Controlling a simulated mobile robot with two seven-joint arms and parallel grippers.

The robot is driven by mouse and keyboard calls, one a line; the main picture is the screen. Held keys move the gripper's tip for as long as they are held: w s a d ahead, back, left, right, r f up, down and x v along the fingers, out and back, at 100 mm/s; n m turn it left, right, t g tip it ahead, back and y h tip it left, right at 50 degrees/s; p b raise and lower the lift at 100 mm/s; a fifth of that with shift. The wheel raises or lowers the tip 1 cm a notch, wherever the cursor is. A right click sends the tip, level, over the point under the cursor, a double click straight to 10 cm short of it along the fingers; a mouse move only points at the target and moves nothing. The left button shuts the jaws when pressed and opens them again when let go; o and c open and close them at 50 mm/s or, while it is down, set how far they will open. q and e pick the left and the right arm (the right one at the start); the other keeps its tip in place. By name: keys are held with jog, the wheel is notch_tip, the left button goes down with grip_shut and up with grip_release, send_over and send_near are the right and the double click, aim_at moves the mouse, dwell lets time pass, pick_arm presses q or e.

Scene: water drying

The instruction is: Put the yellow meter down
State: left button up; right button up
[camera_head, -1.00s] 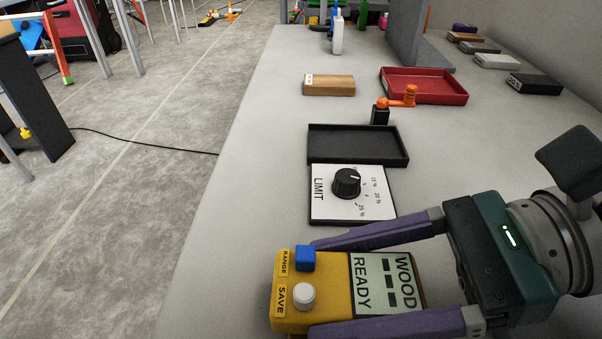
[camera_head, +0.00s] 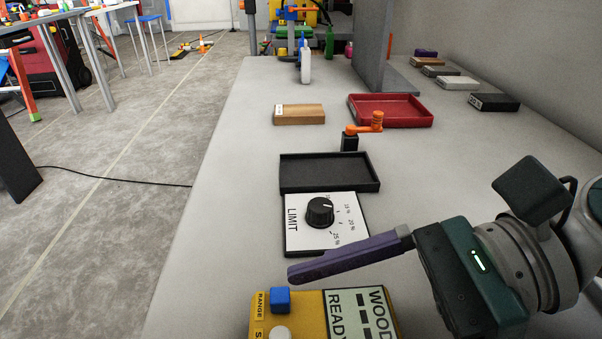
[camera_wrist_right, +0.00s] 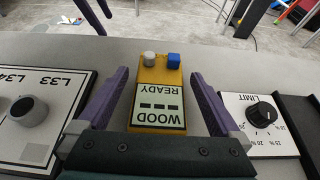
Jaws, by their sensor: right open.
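The yellow meter (camera_head: 312,318) lies screen up at the near edge of the head view, partly cut off. It has a blue cube button, a pale round knob and a screen reading WOOD and READY. In the right wrist view the meter (camera_wrist_right: 160,96) appears to rest on the bench between the fingers of my right gripper (camera_wrist_right: 160,76). That gripper is open, with a gap on each side of the meter. Its lower finger is outside the head view. Purple bars at the top left of the wrist view may be my left gripper; its state is unclear.
The LIMIT dial panel (camera_head: 346,230) lies just beyond the meter, with a black tray (camera_head: 330,187) behind it. A wooden block (camera_head: 300,115), a red tray (camera_head: 400,122) and an orange crank (camera_head: 370,122) stand farther back. A panel marked L33 and L34 (camera_wrist_right: 60,95) shows in the wrist view.

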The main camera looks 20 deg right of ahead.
jog(key=p+v, duration=0.2)
jog(key=v, duration=0.9)
jog(key=shift+s+d, duration=0.15)
jog(key=shift+d, duration=0.2)
jog(key=s+a+r+n+g+h+p, duration=0.3)
jog(key=s+a+r+n+p, duration=0.25)
jog(key=n+p, duration=0.6)
jog(key=d+r+n+t+h+p, duration=0.1)
jog(key=r+n+h+p, duration=0.3)
jog(key=r+p, duration=2.2)
jog(key=d+r+n+t+h+p, duration=0.2)
jog(key=d+r+n+h+p, duration=0.2)
jog(key=r+p, duration=2.2)
jog(key=n+h, duration=0.1)
jog(key=n, duration=0.2)
jog(key=shift+w+n+h+p, duration=0.25)
jog(key=shift+n+h+p, duration=0.05)
jog(key=shift+n+p, duration=0.05)
jog(key=shift+d, duration=0.15)
